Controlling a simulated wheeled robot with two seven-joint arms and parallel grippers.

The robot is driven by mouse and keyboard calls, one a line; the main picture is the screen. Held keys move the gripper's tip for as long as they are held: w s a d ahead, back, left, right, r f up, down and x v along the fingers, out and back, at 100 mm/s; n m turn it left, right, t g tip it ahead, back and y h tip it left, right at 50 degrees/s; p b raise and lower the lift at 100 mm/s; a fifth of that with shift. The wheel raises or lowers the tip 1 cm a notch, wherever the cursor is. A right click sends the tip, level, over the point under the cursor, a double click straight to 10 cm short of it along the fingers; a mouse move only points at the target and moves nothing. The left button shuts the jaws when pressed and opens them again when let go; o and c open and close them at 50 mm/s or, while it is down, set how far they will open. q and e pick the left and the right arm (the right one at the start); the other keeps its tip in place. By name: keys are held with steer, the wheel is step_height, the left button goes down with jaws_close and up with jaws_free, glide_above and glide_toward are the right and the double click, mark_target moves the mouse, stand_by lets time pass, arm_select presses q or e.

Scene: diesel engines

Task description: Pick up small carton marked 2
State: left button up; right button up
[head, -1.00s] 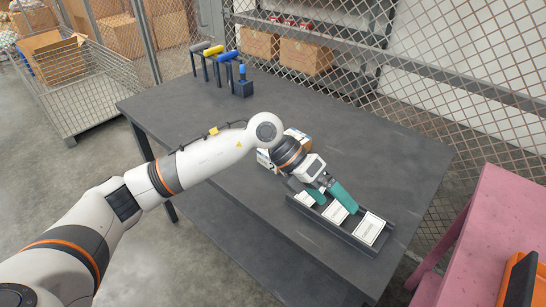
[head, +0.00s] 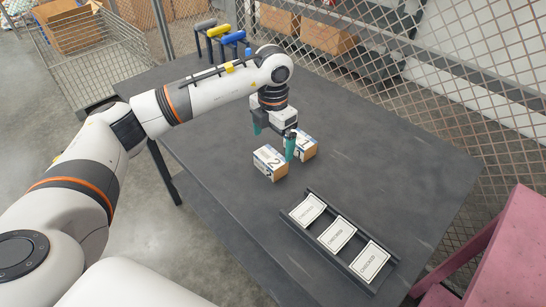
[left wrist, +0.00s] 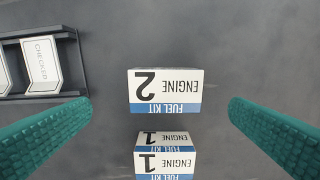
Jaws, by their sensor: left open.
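The small carton marked 2 (head: 268,163), white and tan with a blue band, stands on the dark table. It also shows in the left wrist view (left wrist: 165,88), centred between my fingers and farther down. My left gripper (head: 274,140) points down over the cartons, open and empty, with teal fingers. In the left wrist view the fingers (left wrist: 160,118) are wide apart, one on each side of the carton, with nothing between them at the tips. My right gripper is not in view.
A carton marked 1 (head: 307,147) stands close beside carton 2, partly behind a finger; in the left wrist view two 1 labels (left wrist: 165,141) show. A dark rack (head: 317,238) holds white CHECKED cards. Coloured-handled items (head: 234,38) stand at the back. The table's right side is clear.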

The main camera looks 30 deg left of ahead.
mark_target(270, 157)
arm_select(q)
step_height(270, 157, down, 2)
steer(key=shift+s+f, duration=0.1)
steer(key=shift+f, duration=0.4)
steer(key=shift+f+p, duration=0.3)
steer(key=shift+p, duration=0.05)
steer(key=f, duration=0.1)
steer(key=f+p, duration=0.1)
steer(key=f, duration=0.1)
steer(key=shift+a+f, duration=0.25)
steer(key=shift+a, duration=0.1)
steer(key=shift+f, duration=0.6)
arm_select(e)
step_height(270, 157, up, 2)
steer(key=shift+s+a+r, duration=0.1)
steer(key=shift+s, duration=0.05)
arm_select(q)
steer(key=shift+c, duration=1.1)
steer(key=c, duration=0.9)
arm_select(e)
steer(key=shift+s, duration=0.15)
